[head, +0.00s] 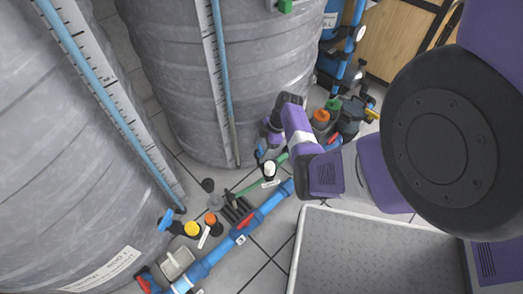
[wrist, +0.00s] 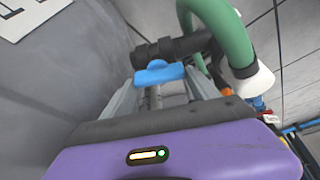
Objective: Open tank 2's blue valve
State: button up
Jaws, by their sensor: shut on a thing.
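The blue valve handle (wrist: 158,73) sits on a black pipe fitting (wrist: 172,48) against the grey tank in the wrist view. The two grey fingers of my gripper (wrist: 160,90) are closed around the handle, one at each side. In the head view my gripper (head: 266,142) is low beside the base of the middle grey tank (head: 190,80), and the blue handle is a small patch (head: 259,153) partly hidden there. Which tank bears the number 2 is not readable. The exact angle of the handle is hard to tell.
A green hose (wrist: 227,30) and a white cap (wrist: 254,82) are close to the right of the fingers. Another blue handle (head: 168,219) is at the left tank. A blue pipe with a red-handled valve (head: 244,222) crosses the floor. A grey tray (head: 370,255) lies at front right.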

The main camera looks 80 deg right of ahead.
jog(key=shift+n, duration=0.6)
jog(key=o, duration=1.4)
jog(key=shift+c, duration=0.2)
